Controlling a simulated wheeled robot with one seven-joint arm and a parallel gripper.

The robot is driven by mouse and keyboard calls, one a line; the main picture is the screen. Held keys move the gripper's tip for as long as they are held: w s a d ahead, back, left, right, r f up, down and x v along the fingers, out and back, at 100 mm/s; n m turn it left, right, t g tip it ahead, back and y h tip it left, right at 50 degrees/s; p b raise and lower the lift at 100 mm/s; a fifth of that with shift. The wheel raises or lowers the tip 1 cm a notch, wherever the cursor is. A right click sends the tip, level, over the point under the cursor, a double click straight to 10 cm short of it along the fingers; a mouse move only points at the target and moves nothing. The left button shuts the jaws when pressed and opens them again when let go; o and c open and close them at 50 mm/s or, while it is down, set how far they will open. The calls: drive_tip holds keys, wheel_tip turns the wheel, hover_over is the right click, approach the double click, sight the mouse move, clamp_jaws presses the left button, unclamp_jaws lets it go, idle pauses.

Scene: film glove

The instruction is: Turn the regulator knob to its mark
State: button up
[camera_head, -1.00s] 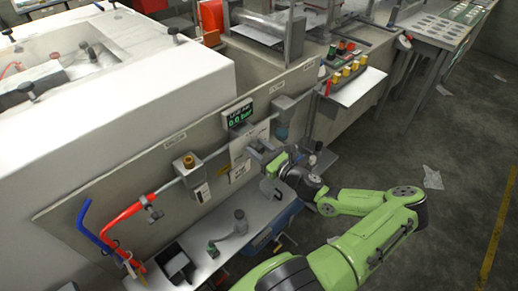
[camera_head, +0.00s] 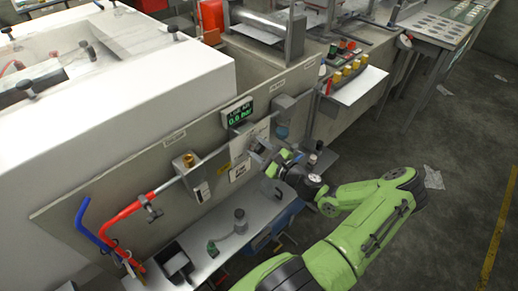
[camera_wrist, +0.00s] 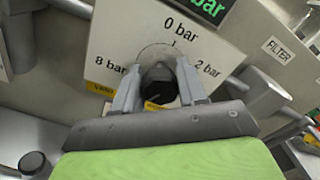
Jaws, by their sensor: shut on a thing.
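The regulator knob (camera_wrist: 159,84) is black and round. It sits in the middle of a pale dial plate (camera_wrist: 112,42) marked 0 bar at the top, 8 bar at left and 2 bar at right. My gripper (camera_wrist: 157,76) has one finger on each side of the knob, shut on it. In the head view my gripper (camera_head: 262,152) is at the panel, below the display, and hides the knob there. The green display (camera_head: 238,113) reads 0.0 bar. Which way the knob's pointer faces is unclear. Yellow labels lie left of and below the knob.
A brass-topped fitting (camera_head: 189,161) with a grey pipe stands left on the panel. Red (camera_head: 112,220) and blue (camera_head: 88,225) hoses hang further left. A shelf (camera_head: 212,230) with a grey knobbed part (camera_head: 240,220) lies below. A FILTER label (camera_wrist: 277,49) is at right.

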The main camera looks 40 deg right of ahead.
drive_tip(key=n+b, duration=0.2)
drive_tip(key=n, duration=0.2)
drive_tip(key=shift+a+f+n, duration=0.1)
drive_tip(key=shift+f+n, duration=0.05)
drive_tip(key=shift+n, duration=0.15)
drive_tip(key=n+b, duration=0.3)
drive_tip(key=n, duration=0.1)
drive_tip(key=shift+f+n, duration=0.15)
drive_tip(key=shift+n, duration=0.15)
drive_tip(key=n+b, duration=0.4)
drive_tip(key=shift+f, duration=0.15)
drive_tip(key=n+b, duration=0.3)
drive_tip(key=b, duration=0.1)
drive_tip(key=shift+n, duration=0.4)
drive_tip(key=o, duration=1)
drive_tip(key=shift+s, duration=0.15)
drive_tip(key=s, duration=0.7)
drive_tip(key=s+p, duration=0.1)
drive_tip(key=s, duration=0.7)
drive_tip(key=shift+s+d, duration=0.2)
drive_tip(key=shift+s, duration=0.1)
